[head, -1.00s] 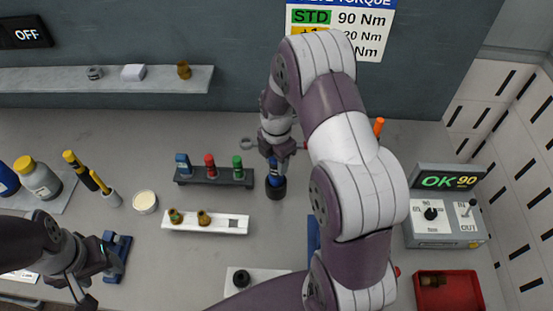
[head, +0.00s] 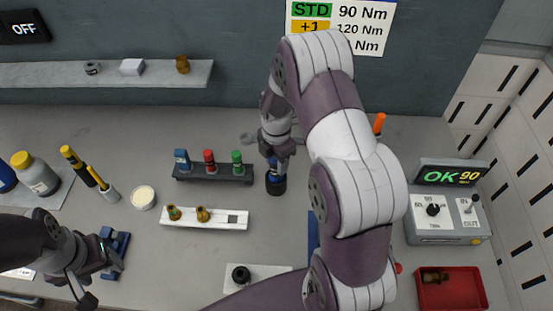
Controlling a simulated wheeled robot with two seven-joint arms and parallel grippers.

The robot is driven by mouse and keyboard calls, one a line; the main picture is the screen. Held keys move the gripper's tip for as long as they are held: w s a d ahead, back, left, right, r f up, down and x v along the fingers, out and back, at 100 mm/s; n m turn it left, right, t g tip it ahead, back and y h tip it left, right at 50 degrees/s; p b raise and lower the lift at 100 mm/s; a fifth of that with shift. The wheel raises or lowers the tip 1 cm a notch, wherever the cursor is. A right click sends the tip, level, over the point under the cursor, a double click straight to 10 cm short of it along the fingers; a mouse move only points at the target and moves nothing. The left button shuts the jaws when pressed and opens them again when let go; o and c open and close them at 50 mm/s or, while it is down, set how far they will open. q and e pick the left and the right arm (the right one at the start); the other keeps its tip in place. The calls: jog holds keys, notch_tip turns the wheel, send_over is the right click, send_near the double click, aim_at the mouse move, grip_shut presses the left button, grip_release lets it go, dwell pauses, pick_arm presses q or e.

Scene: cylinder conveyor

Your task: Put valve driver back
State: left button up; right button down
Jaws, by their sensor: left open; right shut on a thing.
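The valve driver (head: 273,177), a blue tool, stands upright with its lower end at a black round cup-shaped piece (head: 276,188) on the bench. I cannot tell whether that piece is a holder or part of the tool. My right gripper (head: 277,156) is shut on the driver's upper part from above and hides its top. My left gripper (head: 105,262) is open at the lower left, beside a blue fixture (head: 119,242), and appears empty.
A dark rack (head: 225,178) with blue, red and green pieces stands just left of the driver. A white tray (head: 223,223) with brass fittings lies in front. A control box (head: 440,240), its OK 90 display (head: 448,174) and a red bin (head: 455,292) are at right.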

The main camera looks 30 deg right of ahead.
jog(key=shift+f, duration=0.4)
jog(key=c, duration=0.5)
grip_release()
notch_tip(320, 180, up, 6)
jog(key=p, duration=0.5)
